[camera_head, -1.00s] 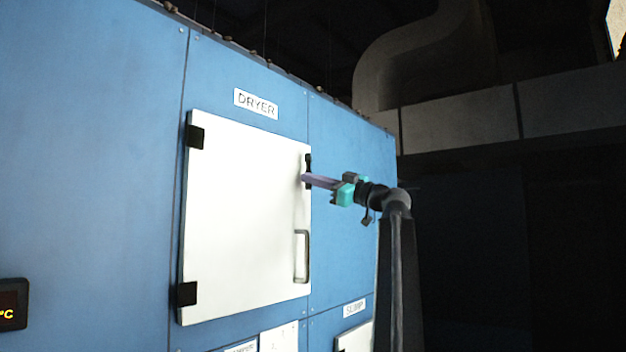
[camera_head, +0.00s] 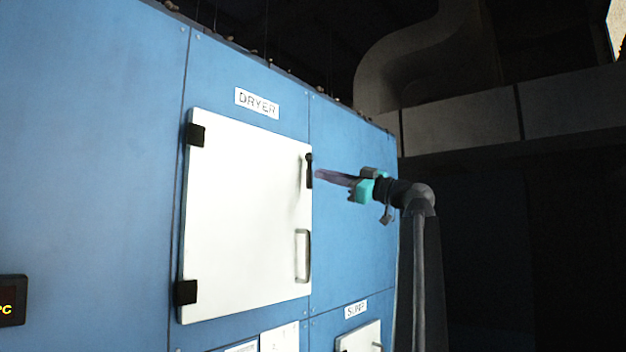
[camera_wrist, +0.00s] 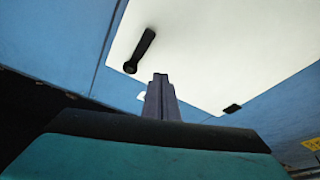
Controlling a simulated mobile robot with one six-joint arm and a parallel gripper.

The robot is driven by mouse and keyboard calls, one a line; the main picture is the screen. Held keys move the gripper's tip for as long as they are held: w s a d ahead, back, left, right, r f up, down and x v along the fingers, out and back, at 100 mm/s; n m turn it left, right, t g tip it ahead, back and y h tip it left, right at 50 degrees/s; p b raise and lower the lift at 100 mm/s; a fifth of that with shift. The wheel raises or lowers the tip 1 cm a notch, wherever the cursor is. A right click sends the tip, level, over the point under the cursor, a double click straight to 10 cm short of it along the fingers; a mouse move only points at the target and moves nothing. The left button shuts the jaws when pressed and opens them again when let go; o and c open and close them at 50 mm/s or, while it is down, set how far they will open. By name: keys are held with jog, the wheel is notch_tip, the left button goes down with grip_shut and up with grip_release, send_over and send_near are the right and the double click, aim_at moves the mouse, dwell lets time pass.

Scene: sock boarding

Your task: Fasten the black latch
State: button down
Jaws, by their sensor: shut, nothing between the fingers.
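The black latch (camera_head: 309,170) is at the upper right edge of the white dryer door (camera_head: 245,225). It stands roughly upright in the head view, along the door's edge. In the wrist view the black latch (camera_wrist: 140,50) lies over the white door near its edge, its round end toward the blue panel. My gripper (camera_head: 318,174) is shut and empty, just right of the latch in the head view, with a small gap between. In the wrist view my gripper (camera_wrist: 160,78) points toward the door, its fingertips together below and right of the latch. The door looks closed.
A grey handle (camera_head: 303,256) is on the door below the latch. Black hinges (camera_head: 195,134) are on the left edge. A DRYER sign (camera_head: 256,103) is above the door, and a smaller white door (camera_head: 358,338) is at lower right. The blue panel (camera_head: 355,235) right of the door is clear.

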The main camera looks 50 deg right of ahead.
jog(key=shift+s+d, duration=0.3)
jog(key=shift+s, duration=0.6)
jog(key=shift+s+d, duration=0.25)
jog(key=shift+s, duration=0.65)
